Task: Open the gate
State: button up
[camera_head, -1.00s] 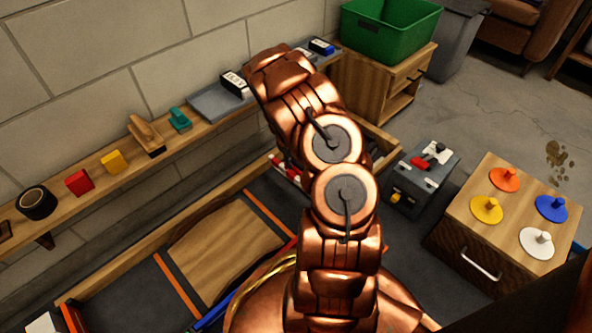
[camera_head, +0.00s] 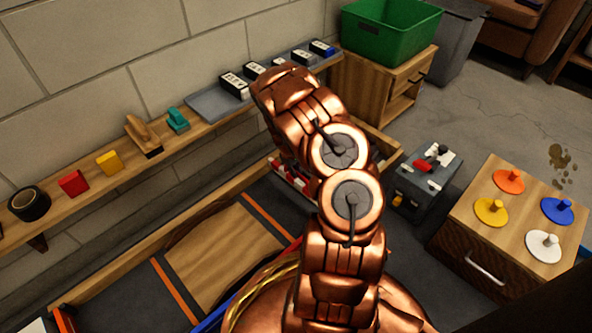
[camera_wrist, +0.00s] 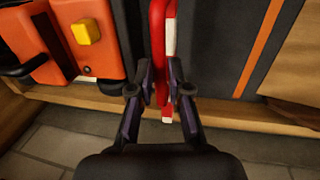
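A red and white bar (camera_wrist: 158,30), which looks like the gate's barrier, runs upright through the middle of the wrist view. Its white parts show beside and below the red. My gripper (camera_wrist: 161,75) has one finger on each side of the bar, with the fingertips close to it. I cannot tell whether the pads touch it or stand slightly apart. In the head view, red and white pieces (camera_head: 285,170) show just left of my arm; my arm hides the gripper and most of that spot.
In the wrist view, an orange case (camera_wrist: 85,45) with a yellow latch stands left of the bar, and a wooden rim (camera_wrist: 245,112) runs below. The head view shows a wall shelf (camera_head: 75,210), a grey toolbox (camera_head: 415,200) and a wooden cabinet (camera_head: 465,240).

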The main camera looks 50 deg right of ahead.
grip_shut()
jog(key=shift+r+p, duration=0.15)
jog(key=shift+p, duration=0.2)
